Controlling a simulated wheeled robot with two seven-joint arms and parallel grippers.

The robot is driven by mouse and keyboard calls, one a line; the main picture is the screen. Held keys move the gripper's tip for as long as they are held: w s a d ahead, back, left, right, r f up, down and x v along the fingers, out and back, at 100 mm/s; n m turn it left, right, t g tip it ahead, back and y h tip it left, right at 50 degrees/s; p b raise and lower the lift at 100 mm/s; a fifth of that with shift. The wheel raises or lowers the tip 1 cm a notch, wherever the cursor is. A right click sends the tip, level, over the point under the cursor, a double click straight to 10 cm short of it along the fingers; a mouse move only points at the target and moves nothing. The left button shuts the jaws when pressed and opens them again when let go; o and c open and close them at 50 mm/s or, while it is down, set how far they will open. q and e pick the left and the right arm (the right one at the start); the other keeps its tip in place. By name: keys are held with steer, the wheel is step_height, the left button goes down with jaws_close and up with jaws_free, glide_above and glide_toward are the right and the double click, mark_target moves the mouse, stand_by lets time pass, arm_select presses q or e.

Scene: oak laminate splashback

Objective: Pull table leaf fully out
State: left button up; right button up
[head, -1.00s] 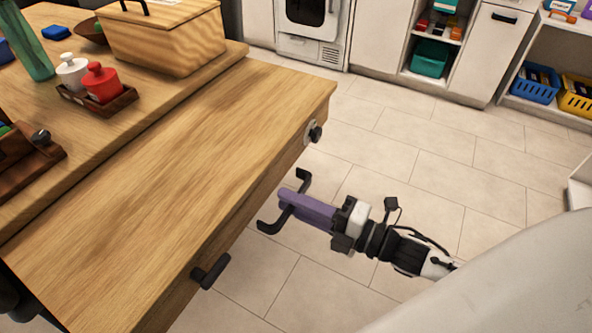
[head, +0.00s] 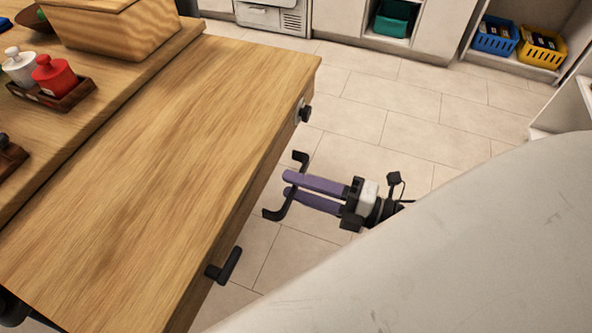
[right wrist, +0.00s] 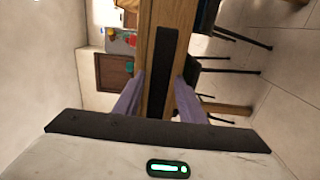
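The table leaf (head: 150,170) is a wide oak-coloured board drawn out from the right side of the wooden table (head: 90,125). A black U-shaped handle (head: 278,214) runs along its outer edge; its bar (right wrist: 161,65) also shows against the wood in the right wrist view. My right gripper (head: 287,186) has purple fingers, spread apart above and below the handle bar. In the right wrist view its fingers (right wrist: 160,85) stand on either side of the bar, with gaps visible. Whether either finger touches it, I cannot tell. My left gripper is out of view.
A black lever (head: 225,265) and a dark knob (head: 305,113) stick out from the leaf's side. A wooden box (head: 115,35) and a tray of lidded pots (head: 65,98) stand on the table. Tiled floor (head: 400,120) lies clear towards the cabinets.

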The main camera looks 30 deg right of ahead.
steer(key=shift+a, duration=0.15)
steer(key=p+v, duration=0.1)
steer(key=v, duration=0.9)
stand_by(0.4)
steer(key=shift+s, duration=0.1)
